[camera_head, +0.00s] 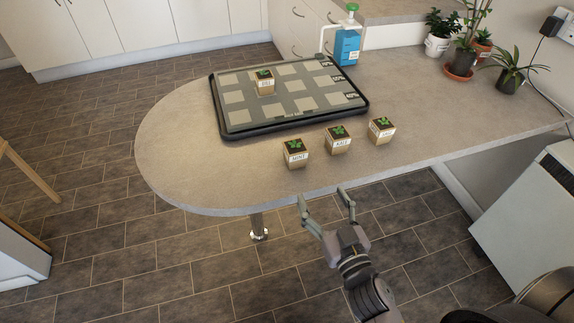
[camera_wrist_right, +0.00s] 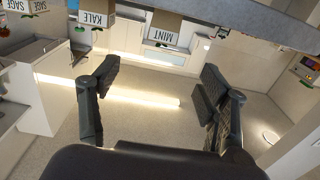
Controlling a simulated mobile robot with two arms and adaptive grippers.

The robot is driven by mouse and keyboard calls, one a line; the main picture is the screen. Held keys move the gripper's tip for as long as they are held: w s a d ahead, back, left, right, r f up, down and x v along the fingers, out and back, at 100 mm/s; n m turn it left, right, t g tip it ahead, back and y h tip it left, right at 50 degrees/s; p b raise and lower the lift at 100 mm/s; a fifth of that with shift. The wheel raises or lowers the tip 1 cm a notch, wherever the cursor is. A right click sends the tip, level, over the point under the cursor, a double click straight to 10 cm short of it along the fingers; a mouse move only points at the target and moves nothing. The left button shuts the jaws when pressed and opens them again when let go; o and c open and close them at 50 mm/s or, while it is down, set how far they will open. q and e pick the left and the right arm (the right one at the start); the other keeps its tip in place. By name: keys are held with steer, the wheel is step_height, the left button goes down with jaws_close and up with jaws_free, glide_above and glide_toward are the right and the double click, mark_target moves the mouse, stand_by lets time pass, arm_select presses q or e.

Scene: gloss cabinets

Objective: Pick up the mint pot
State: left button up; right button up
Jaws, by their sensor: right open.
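The mint pot (camera_head: 295,154) is a small tan cube with a white MINT label and a green sprout. It stands upright near the front edge of the rounded counter (camera_head: 200,180), leftmost of three pots in a row. My right gripper (camera_head: 324,198) is open and empty, just off the counter's front edge, apart from the pots. In the right wrist view the mint pot (camera_wrist_right: 166,23) appears upside down at the top, roughly centred beyond the open fingers (camera_wrist_right: 161,70). My left gripper is not in view.
The kale pot (camera_head: 338,142) stands right of the mint pot, and the sage pot (camera_head: 381,132) farther right. A black tray (camera_head: 222,126) behind them holds another pot (camera_head: 265,83). A blue bottle (camera_head: 346,47) and houseplants (camera_head: 438,44) stand at the back. The counter's left end is clear.

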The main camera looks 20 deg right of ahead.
glide_toward(299, 155)
steer(key=w, duration=0.2)
steer(key=w+p, duration=0.1)
steer(key=w, duration=0.4)
steer(key=shift+w+d+f, duration=0.1)
steer(key=shift+d, duration=0.05)
steer(key=w, duration=0.2)
steer(key=w+a, duration=0.1)
steer(key=w, duration=0.1)
steer(key=shift+w, duration=0.85)
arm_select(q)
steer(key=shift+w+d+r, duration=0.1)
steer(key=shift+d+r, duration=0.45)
arm_select(e)
steer(key=shift+s, duration=0.1)
steer(key=shift+c, duration=0.5)
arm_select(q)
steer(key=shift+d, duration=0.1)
arm_select(e)
steer(key=c, duration=1.2)
